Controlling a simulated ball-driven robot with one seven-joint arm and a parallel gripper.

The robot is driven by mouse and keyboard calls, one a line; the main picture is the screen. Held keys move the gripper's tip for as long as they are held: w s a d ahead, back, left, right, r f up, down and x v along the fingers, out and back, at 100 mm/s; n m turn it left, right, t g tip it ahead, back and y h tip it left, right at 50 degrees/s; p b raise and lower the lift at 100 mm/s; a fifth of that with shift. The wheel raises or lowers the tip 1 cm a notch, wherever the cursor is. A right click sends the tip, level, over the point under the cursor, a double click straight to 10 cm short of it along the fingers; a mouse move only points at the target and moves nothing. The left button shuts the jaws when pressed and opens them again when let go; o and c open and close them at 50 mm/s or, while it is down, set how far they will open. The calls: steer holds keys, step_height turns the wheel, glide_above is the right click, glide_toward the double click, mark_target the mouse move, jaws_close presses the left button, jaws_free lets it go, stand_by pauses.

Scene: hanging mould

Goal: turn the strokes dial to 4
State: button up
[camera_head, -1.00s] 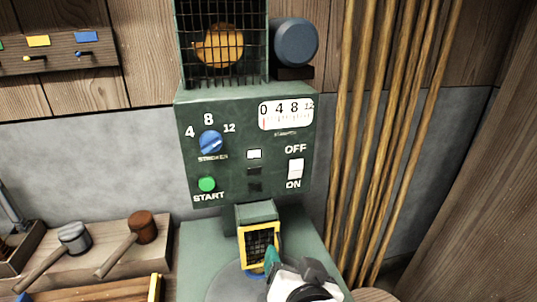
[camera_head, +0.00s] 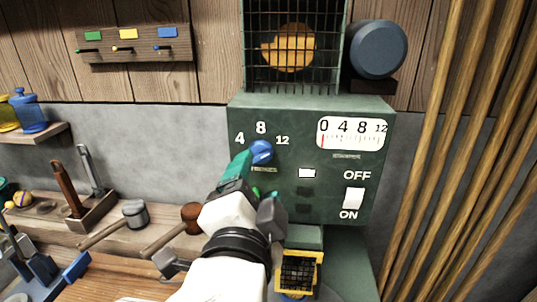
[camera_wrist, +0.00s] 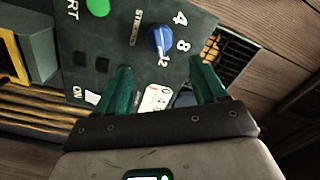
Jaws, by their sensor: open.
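The blue strokes dial (camera_head: 261,152) is on the green machine panel (camera_head: 235,118), with 4 at its left, 8 above and 12 at its right. In the wrist view the dial (camera_wrist: 159,40) has a raised bar that seems to lie toward the 12; its exact setting is hard to tell. My gripper (camera_head: 254,187) is open, just below and in front of the dial. In the wrist view its green fingers (camera_wrist: 160,78) are spread, with the dial beyond their tips and apart from them. The arm hides the START button in the head view.
The white OFF/ON switch (camera_head: 354,197) and the gauge (camera_head: 351,134) are right of the dial. A yellow-framed grille (camera_head: 318,270) is below. Mallets (camera_head: 135,213) lie on the left bench; poles (camera_head: 440,150) stand at right.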

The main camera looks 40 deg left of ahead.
mark_target(264, 157)
steer(key=p+x, duration=0.1)
steer(key=x, duration=0.6)
steer(key=shift+w+a, duration=0.1)
steer(key=shift+w, duration=0.05)
steer(key=c, duration=1)
steer(key=shift+c, duration=0.2)
